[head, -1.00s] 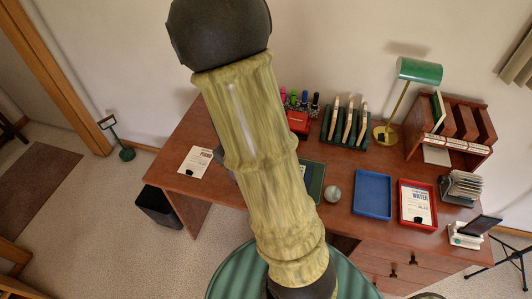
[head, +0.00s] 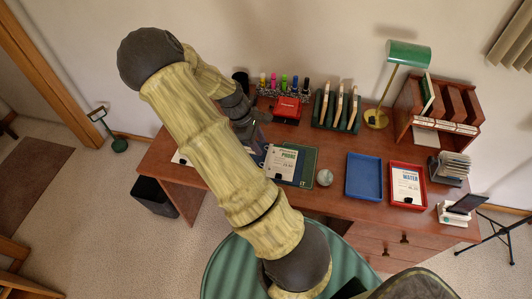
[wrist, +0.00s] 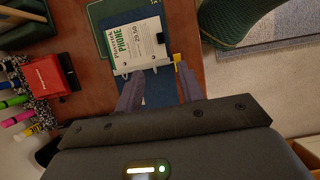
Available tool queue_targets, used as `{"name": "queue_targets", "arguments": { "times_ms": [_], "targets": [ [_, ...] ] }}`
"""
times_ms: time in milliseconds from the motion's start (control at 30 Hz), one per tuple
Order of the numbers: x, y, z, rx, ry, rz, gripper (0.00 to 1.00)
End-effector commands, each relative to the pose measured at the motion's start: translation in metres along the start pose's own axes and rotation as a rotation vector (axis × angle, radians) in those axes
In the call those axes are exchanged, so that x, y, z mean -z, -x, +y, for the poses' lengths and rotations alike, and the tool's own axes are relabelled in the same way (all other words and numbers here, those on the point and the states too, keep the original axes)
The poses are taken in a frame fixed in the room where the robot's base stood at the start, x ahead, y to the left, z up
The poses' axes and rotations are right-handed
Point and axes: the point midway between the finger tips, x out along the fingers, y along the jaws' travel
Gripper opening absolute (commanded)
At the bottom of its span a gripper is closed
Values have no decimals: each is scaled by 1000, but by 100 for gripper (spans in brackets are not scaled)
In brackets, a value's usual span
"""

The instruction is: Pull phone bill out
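The phone bill (head: 281,163) is a white sheet with a green "PHONE" heading and a small black clip. In the wrist view the bill (wrist: 136,46) lies on a dark blue folder or binder (wrist: 105,45), with small white ring-like parts along its near edge. My gripper (wrist: 157,86) is open, its two grey fingers apart, just short of the bill's near edge. Dark blue surface shows between the fingers. I cannot tell whether the fingers touch it. In the head view my gripper is partly hidden by my arm, left of the bill.
A green mat (head: 308,160) and a grey ball (head: 324,177) are beside the bill. A blue tray (head: 364,178) and a red tray (head: 407,203) with a water bill stand to the right. A red stapler-like item (head: 286,110) and markers are behind. A lamp (head: 407,54) stands at the back.

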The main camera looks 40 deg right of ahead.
Motion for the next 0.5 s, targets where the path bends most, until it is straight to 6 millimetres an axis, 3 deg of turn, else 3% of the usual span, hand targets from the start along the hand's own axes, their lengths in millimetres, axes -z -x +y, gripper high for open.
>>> {"name": "queue_targets", "arguments": {
  "times_ms": [500],
  "targets": [
    [-1, -72, -1, 3, 0, -3, 38]
  ]
}}
